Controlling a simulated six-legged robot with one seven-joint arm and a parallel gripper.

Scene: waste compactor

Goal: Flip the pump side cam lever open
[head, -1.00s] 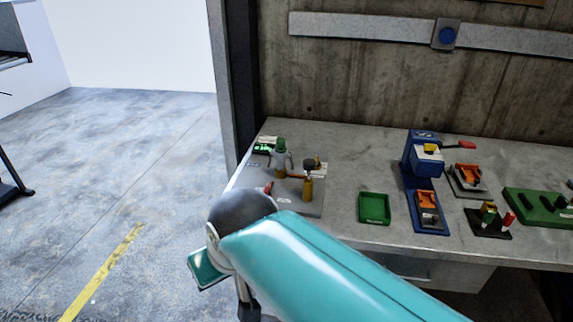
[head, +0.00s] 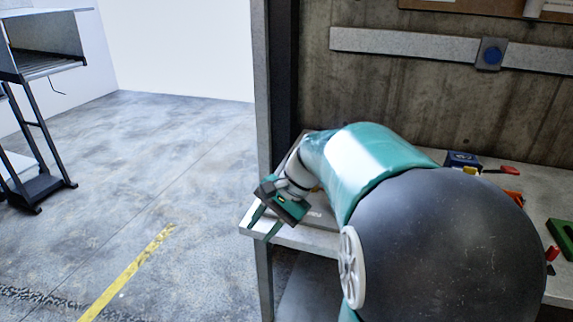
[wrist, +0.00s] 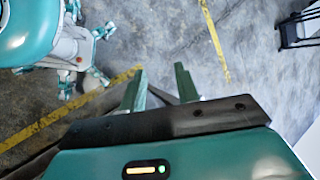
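My gripper (head: 261,233) is at the left end of the workbench, by its front left corner, with its fingers pointing down and left. In the wrist view, my gripper's two green fingers (wrist: 160,70) stand apart with only floor between them, so it is open and empty. The pump and its cam lever are hidden behind my arm in the head view and do not show in the wrist view. A small part of the grey plate (head: 322,216) shows beside my wrist.
The workbench (head: 302,238) is mostly covered by my arm. A blue device (head: 463,159) with a red-tipped handle (head: 510,170) and a green block (head: 563,238) show at the right. Open floor with a yellow line (head: 130,270) lies left. A black-framed stand (head: 38,150) is far left.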

